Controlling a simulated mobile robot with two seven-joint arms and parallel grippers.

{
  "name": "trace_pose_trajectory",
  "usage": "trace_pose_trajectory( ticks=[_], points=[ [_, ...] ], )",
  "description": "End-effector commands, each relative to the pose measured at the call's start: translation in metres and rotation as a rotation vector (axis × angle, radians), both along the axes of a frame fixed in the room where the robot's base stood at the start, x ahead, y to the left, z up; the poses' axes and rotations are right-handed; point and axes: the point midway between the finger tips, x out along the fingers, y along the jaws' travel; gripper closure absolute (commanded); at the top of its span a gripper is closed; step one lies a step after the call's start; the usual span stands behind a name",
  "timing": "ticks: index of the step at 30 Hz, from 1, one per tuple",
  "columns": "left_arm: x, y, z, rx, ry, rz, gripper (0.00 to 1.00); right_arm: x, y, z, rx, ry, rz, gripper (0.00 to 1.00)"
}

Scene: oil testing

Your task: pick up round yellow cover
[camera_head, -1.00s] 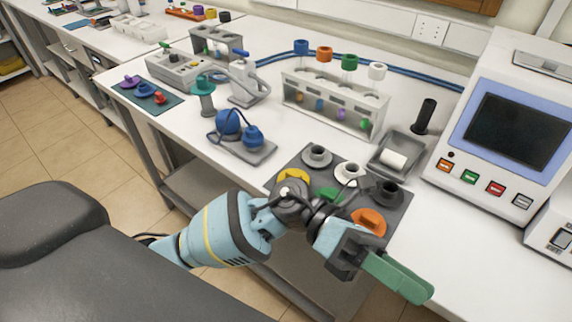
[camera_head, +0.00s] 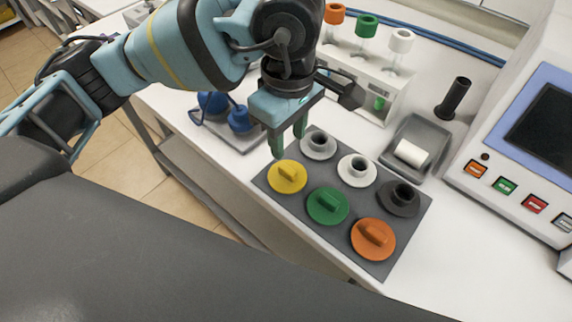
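The round yellow cover (camera_head: 287,177) lies on the near left part of a dark grey mat (camera_head: 340,243). It is a flat disc with a raised bar handle on top. My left gripper (camera_head: 289,146) points down just above and behind the yellow cover in the picture. Its two green fingers are apart with nothing between them. I cannot tell the exact height above the cover. My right gripper is out of view.
A green cover (camera_head: 328,206) and an orange cover (camera_head: 373,239) share the mat's near row. Grey (camera_head: 318,145), white (camera_head: 356,170) and dark (camera_head: 401,199) pieces form the far row. A tray (camera_head: 420,142), a tube rack (camera_head: 371,103) and a screen device (camera_head: 525,150) stand beyond.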

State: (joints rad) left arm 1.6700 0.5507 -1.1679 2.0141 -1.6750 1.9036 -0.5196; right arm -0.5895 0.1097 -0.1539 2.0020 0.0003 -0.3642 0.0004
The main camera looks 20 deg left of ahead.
Motion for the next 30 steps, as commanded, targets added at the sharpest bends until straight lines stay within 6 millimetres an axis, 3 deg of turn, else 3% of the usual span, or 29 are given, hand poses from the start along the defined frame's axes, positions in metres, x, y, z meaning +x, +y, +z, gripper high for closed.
trace_pose_trajectory(
  ticks=[9, 17, 30],
  points=[
    [-0.001, 0.0, -0.018, -0.002, 0.004, 0.001, 0.6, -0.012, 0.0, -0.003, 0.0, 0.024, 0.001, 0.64],
    [-0.001, 0.0, -0.029, -0.003, 0.003, 0.0, 0.6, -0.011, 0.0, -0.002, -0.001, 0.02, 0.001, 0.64],
    [-0.004, -0.001, -0.077, -0.004, 0.003, 0.0, 0.6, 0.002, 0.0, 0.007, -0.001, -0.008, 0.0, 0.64]
  ],
)
